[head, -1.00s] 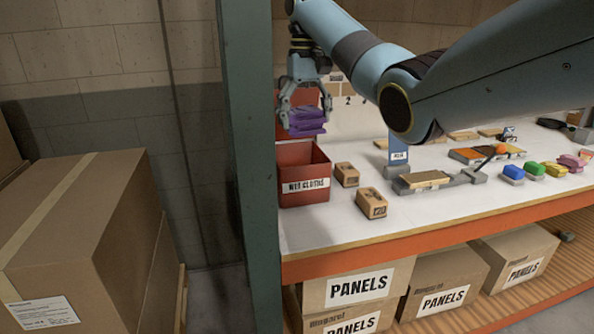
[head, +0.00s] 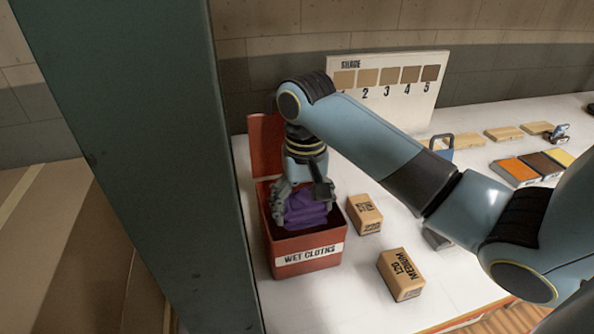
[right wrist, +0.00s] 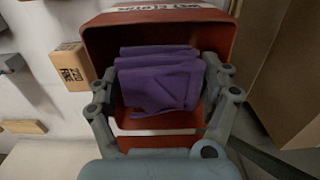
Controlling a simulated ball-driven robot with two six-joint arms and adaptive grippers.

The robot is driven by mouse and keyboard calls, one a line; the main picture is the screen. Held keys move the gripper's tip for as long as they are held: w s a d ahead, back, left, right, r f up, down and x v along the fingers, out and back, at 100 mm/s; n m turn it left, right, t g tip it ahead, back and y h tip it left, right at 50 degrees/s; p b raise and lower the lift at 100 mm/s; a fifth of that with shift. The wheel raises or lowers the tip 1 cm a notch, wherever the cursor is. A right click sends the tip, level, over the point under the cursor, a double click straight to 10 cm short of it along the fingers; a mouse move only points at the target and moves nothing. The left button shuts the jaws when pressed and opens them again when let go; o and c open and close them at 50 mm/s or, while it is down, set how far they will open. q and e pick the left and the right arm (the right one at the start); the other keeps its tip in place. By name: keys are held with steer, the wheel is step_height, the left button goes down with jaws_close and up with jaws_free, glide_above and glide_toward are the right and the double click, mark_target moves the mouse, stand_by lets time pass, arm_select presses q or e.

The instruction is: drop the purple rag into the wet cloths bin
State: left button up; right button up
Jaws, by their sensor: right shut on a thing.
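The purple rag (head: 305,208) is folded and sits between the fingers of my right gripper (head: 304,216), at the mouth of the red wet cloths bin (head: 308,266). The gripper is shut on the rag and points down into the bin opening. The right wrist view shows the rag (right wrist: 160,80) between both fingers, with the bin's red wall (right wrist: 100,42) around it. Whether the rag touches the bin floor is hidden. The bin's lid stands open behind the gripper. My left gripper does not show.
Two sanding blocks (head: 364,214) (head: 401,274) stand right of the bin on the white bench. A green post (head: 130,150) rises close on the left. A shade board (head: 390,90) stands at the back. Coloured pads (head: 518,171) lie at the right.

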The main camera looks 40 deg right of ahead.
mark_target(303, 251)
step_height(303, 251, down, 8)
steer(key=shift+s+f+p, duration=0.1)
steer(key=shift+f+p, duration=0.05)
steer(key=shift+p, duration=0.25)
steer(key=shift+a+f, duration=0.1)
steer(key=shift+f, duration=0.55)
steer(key=o, duration=0.9)
